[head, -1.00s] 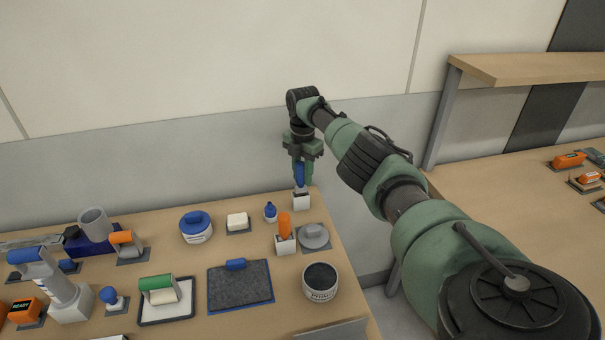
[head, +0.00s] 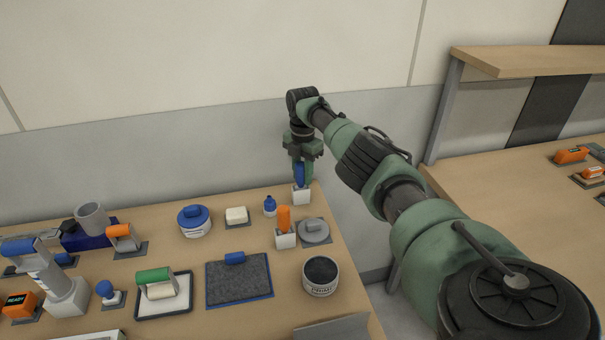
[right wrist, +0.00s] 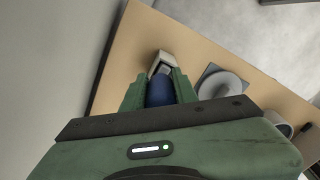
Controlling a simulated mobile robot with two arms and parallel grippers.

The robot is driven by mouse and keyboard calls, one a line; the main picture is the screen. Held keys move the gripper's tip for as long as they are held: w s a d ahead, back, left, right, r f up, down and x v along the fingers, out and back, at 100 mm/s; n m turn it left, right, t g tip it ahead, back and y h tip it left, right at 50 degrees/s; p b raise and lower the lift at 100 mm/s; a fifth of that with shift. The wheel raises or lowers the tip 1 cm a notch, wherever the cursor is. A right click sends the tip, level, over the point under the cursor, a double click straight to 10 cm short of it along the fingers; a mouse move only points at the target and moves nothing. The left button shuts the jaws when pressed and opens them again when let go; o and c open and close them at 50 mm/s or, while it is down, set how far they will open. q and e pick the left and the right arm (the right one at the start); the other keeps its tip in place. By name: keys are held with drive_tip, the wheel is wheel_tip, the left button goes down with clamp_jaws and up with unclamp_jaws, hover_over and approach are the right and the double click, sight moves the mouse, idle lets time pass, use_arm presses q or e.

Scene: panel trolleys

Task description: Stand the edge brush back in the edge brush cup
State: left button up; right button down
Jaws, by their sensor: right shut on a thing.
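The edge brush (head: 299,175), with a blue handle, is upright in my right gripper (head: 304,172) at the back right corner of the table. My right gripper is shut on its handle. The white square edge brush cup (head: 301,195) is directly below. The brush's lower end is at or inside the cup's mouth; I cannot tell if it touches the bottom. In the right wrist view the blue handle (right wrist: 160,90) sits between the green fingers, and the pale cup (right wrist: 170,62) shows just beyond. My left gripper is not in view.
A second white cup (head: 286,240) holds an orange-handled tool. A grey round tool (head: 314,229), a small blue bottle (head: 270,206) and a dark-topped tub (head: 320,276) stand nearby. The wall is close behind the cup, and the table's right edge is close by.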

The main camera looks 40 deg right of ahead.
sight(303, 161)
drive_tip(key=shift+f, duration=0.4)
drive_tip(key=c, duration=1)
unclamp_jaws()
wheel_tip(303, 161, up, 8)
drive_tip(key=shift+f+b, duration=0.1)
drive_tip(key=shift+b, duration=0.75)
